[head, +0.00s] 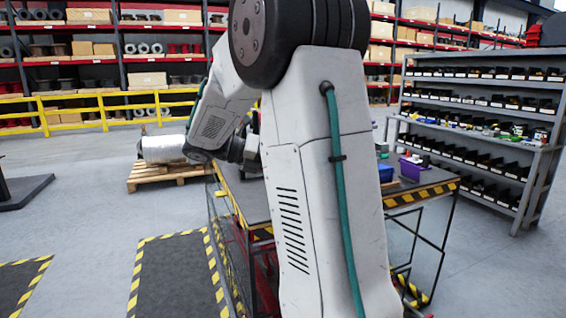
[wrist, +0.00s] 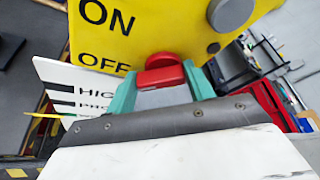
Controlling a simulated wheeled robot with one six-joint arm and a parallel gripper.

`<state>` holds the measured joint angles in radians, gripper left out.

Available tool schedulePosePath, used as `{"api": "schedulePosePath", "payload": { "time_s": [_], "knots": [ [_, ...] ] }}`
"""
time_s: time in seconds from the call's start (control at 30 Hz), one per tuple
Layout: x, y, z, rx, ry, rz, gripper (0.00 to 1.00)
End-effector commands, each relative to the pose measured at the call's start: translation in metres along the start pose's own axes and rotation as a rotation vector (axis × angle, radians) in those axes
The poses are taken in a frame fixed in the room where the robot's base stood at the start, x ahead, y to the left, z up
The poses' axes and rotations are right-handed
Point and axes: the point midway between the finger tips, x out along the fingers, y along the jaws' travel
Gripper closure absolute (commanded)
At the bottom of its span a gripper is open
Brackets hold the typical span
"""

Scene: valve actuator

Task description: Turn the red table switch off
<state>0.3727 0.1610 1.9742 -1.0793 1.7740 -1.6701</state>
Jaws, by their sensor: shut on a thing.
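The red switch (wrist: 160,61) is on a yellow panel (wrist: 150,32) in the wrist view. The panel is printed with ON above and OFF below, and the switch's red handle is at about the height of OFF. My gripper (wrist: 160,76) has its two green fingers on either side of the red handle and is shut on it. The switch's pivot is partly hidden by the handle. In the head view my arm hides the switch, the panel and my gripper.
A grey round knob (wrist: 231,12) is on the panel's right part. A white sign (wrist: 62,76) is at the left. In the head view, a work table (head: 229,187) with striped edges stands behind my arm, with a shelf of bins (head: 480,85) at right.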

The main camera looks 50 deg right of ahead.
Motion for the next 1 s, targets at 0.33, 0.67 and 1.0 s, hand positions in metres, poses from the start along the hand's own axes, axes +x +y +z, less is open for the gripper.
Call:
{"api": "schedulePosePath", "payload": {
  "time_s": [0.33, 0.67, 1.0],
  "knots": [
    [0.0, 0.0, 0.0, -0.01, -0.001, -0.004, 0.7],
    [0.0, 0.0, 0.0, -0.01, -0.001, -0.003, 0.25],
    [-0.02, 0.001, 0.0, -0.009, -0.003, -0.001, 0.25]
  ]
}}
